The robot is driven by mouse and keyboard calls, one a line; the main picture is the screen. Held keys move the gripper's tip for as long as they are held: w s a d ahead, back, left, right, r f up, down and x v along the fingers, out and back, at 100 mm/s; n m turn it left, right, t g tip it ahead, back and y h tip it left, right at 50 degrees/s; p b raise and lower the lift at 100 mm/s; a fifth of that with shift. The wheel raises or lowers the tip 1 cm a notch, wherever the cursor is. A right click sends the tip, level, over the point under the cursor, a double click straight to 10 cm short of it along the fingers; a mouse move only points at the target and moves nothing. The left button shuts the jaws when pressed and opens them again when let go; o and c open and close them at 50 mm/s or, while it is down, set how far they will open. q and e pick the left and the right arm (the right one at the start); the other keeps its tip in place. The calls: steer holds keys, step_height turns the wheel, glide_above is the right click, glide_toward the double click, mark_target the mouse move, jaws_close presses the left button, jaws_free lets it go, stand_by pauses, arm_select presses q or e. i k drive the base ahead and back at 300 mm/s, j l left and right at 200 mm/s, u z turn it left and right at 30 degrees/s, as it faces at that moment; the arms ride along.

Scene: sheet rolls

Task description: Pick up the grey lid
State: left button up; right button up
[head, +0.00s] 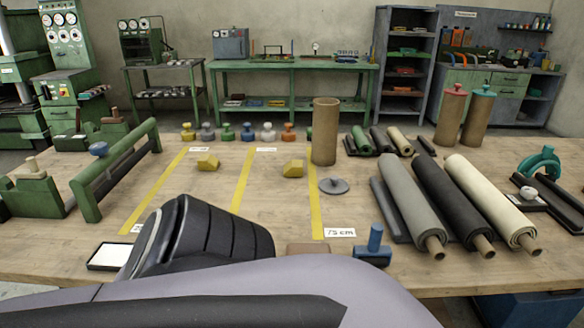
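The grey lid (334,186) is a flat round disc with a small knob on top. It lies on the wooden table (275,170), just in front of an upright open brown tube (325,132) and beside the right yellow strip. Nothing covers it. Neither of my grippers shows in the head view. A large black and grey link of my own arm fills the bottom of the picture and hides part of the table's front edge.
Grey, black and cream rolls (490,200) lie right of the lid. A blue-handled tool (374,246) stands at the front edge. Yellow blocks (293,168) lie behind left. Tubes with red and teal lids (455,92) stand at back right. Green rack (115,170) stands left.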

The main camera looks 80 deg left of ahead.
mark_target(333, 185)
steer(key=u, duration=2.65)
